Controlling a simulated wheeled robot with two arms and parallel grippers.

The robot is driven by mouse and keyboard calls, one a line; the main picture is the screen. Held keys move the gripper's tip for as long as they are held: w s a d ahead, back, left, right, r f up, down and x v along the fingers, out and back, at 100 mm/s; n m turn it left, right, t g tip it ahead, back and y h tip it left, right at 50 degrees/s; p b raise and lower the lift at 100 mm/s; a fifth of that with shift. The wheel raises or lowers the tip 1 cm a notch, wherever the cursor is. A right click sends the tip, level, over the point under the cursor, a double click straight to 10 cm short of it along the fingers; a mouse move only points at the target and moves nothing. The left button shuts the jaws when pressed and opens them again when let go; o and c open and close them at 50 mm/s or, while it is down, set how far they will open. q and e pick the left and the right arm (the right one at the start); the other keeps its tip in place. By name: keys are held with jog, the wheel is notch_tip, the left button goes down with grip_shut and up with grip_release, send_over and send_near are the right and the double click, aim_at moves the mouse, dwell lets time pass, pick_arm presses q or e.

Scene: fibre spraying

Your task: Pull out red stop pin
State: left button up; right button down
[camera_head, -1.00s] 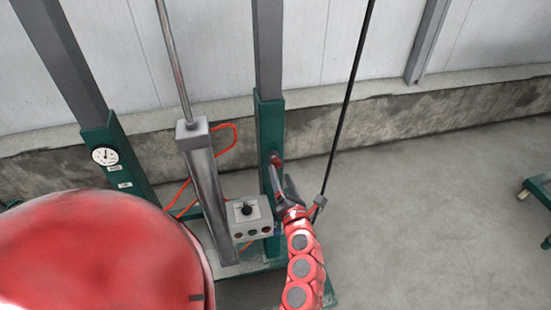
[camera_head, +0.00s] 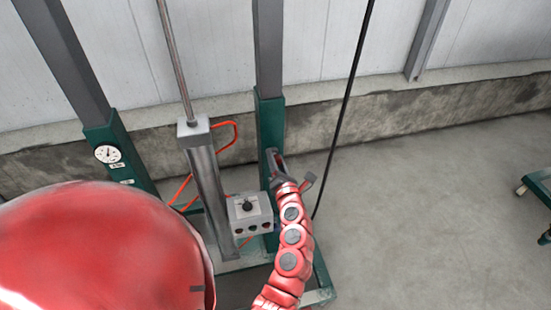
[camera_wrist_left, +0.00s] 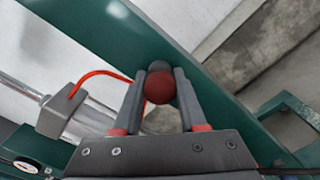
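The stop pin's round red knob (camera_wrist_left: 160,88) shows in the left wrist view against the green post (camera_wrist_left: 105,30). My left gripper (camera_wrist_left: 160,80) has one finger on each side of the knob. The knob nearly fills the space between the fingertips; whether they press on it is not clear. In the head view my left gripper (camera_head: 275,162) is at the green lower part of the right post (camera_head: 270,120) and hides the knob. The pin's shaft is hidden. My right gripper is not in view.
A grey control box (camera_head: 250,214) with a black knob is just left of my gripper. A metal cylinder (camera_head: 207,175) with an orange hose stands further left. A dark cable (camera_head: 345,110) hangs to the right.

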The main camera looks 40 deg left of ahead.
pick_arm(q)
grip_shut()
